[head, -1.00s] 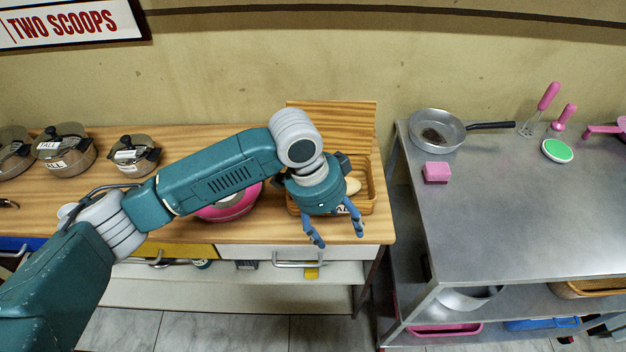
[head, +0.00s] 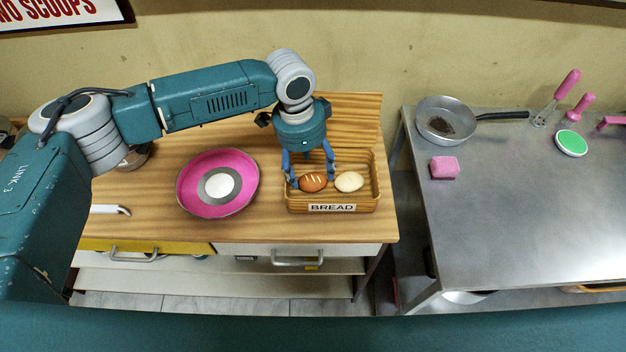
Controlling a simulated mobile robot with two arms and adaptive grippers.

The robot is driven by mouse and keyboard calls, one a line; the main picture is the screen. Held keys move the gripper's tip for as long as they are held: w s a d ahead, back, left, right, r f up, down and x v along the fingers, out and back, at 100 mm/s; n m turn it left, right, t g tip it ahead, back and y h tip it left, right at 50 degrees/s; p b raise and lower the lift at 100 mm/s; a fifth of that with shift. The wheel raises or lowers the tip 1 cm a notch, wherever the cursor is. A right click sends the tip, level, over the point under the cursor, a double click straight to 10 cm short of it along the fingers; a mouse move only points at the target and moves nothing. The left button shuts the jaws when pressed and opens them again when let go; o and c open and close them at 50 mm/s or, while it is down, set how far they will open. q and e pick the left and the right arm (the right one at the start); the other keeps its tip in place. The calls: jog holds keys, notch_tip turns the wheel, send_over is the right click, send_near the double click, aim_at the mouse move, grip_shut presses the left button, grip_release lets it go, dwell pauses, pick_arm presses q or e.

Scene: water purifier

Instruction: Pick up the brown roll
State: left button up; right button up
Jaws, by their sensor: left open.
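The brown roll (head: 313,182) with pale score marks lies in the left half of the wooden bread box (head: 331,208), which has a BREAD label on its front. A pale roll (head: 349,181) lies to its right in the same box. My left gripper (head: 312,178) points down over the box, with its blue fingers spread. One finger is left of the brown roll and the other is behind it to the right, near the gap between the rolls. Whether a finger touches the roll I cannot tell. My right gripper is not in view.
A pink pan-like dish (head: 186,186) with a pale round centre stands left of the box. To the right, across a gap, a metal table (head: 520,220) holds a frying pan (head: 446,119), a pink sponge (head: 445,167) and pink-handled utensils. The box's lid stands up behind it.

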aim_at(313, 178)
pick_arm(q)
jog(key=f, duration=0.3)
jog(key=f+p, duration=0.1)
jog(key=shift+d+f, duration=0.25)
jog(key=shift+d, duration=0.15)
jog(key=c, duration=1.1)
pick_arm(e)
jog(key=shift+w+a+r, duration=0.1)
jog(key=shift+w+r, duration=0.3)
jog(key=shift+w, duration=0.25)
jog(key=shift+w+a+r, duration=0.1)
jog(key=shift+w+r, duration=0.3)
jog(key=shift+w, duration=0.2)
pick_arm(q)
jog(key=shift+r, duration=0.1)
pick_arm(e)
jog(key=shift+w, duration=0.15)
